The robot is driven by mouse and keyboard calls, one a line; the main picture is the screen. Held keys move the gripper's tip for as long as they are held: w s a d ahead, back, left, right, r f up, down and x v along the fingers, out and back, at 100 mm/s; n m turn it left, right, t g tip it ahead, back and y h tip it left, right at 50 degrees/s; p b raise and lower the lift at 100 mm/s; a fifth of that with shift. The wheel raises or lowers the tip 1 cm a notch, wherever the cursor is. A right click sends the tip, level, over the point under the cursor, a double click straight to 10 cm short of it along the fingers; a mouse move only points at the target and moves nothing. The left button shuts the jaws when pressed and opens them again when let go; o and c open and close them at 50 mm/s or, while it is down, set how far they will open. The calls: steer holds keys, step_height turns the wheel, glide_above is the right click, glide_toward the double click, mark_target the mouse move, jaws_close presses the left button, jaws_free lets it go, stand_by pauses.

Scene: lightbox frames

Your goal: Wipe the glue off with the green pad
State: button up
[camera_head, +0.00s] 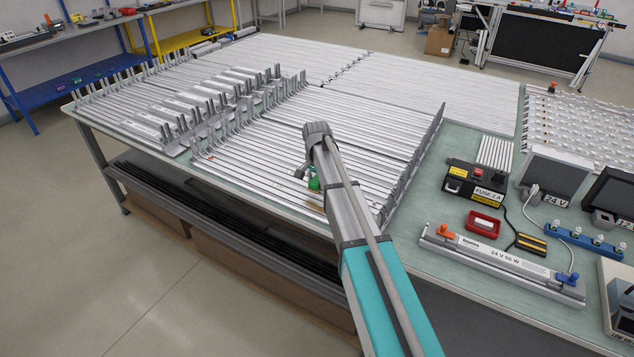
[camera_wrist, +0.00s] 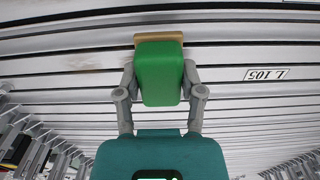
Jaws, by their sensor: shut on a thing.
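The green pad (camera_wrist: 161,75) is a green block with a tan layer (camera_wrist: 158,37) at its far end. My gripper (camera_wrist: 160,80) is shut on it, with one grey finger on each side. The pad is over pale strips in the wrist view; whether it touches them I cannot tell. In the head view a bit of the green pad (camera_head: 314,184) shows beside my arm, with the rest hidden. A small orange-brown spot (camera_head: 210,156) shows on the strips at left in the head view.
Long pale strips (camera_head: 262,140) cover much of the table, with upright metal brackets (camera_head: 275,90) along their ends.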

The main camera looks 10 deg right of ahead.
steer(key=shift+w+a+f, duration=0.1)
steer(key=shift+w+a, duration=0.4)
steer(key=shift+a, duration=0.2)
steer(key=shift+w+a, duration=0.5)
steer(key=shift+a, duration=0.15)
step_height(320, 180, up, 6)
steer(key=p, duration=0.5)
steer(key=shift+p, duration=0.4)
step_height(320, 180, up, 3)
steer(key=p, duration=0.3)
steer(key=shift+s+d, duration=0.15)
steer(key=shift+d, duration=0.05)
stand_by(0.6)
